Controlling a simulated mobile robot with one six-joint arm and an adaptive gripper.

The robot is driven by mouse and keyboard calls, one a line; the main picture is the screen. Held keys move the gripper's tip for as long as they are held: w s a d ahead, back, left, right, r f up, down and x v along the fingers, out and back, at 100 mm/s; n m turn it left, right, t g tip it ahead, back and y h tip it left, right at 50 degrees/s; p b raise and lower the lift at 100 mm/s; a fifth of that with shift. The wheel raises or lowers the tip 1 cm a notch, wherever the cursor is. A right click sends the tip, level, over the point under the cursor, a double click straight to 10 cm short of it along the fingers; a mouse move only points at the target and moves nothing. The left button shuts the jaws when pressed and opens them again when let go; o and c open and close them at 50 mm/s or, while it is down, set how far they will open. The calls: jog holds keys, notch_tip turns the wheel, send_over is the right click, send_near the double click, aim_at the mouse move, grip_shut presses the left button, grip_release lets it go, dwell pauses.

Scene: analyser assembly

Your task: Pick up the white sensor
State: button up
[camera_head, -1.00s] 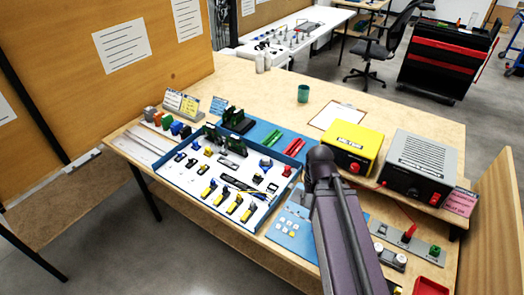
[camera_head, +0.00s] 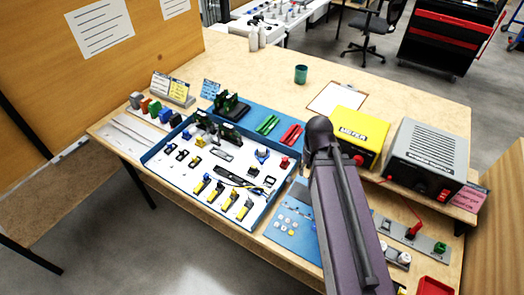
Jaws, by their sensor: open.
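I cannot single out the white sensor for certain. Several small pale pieces (camera_head: 290,223) lie on the blue mat (camera_head: 283,246) just left of my arm. A blue-rimmed white tray (camera_head: 222,208) holds many small parts, too small to name surely. Among them are yellow-and-black parts (camera_head: 230,200), a blue part (camera_head: 262,155) and a red part (camera_head: 284,162). My arm rises from the bottom of the picture in front of the table and hides part of the mat. My gripper does not show.
A yellow meter box (camera_head: 358,130) and a grey box (camera_head: 427,155) stand right of my arm. A green cup (camera_head: 301,74) and a clipboard (camera_head: 335,98) lie behind. Green and red parts (camera_head: 291,135) lie beyond the tray.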

jog(key=o, duration=0.4)
jog(key=w+a+r+m+p, duration=0.1)
jog(key=w+a+m, duration=0.1)
jog(key=w+a, duration=0.5)
jog(key=w+a+r+m+p, duration=0.2)
jog(key=w+a, duration=0.5)
jog(key=w, duration=0.6)
jog(key=shift+a+m, duration=0.2)
jog(key=shift+m, duration=0.2)
jog(key=b, duration=0.8)
send_over(262, 148)
notch_tip(262, 148, down, 8)
jog(key=shift+w+d+f, duration=0.1)
jog(key=shift+f, duration=0.1)
jog(key=shift+f+b, duration=0.1)
jog(key=shift+b, duration=0.2)
jog(key=shift+f+b, duration=2.5)
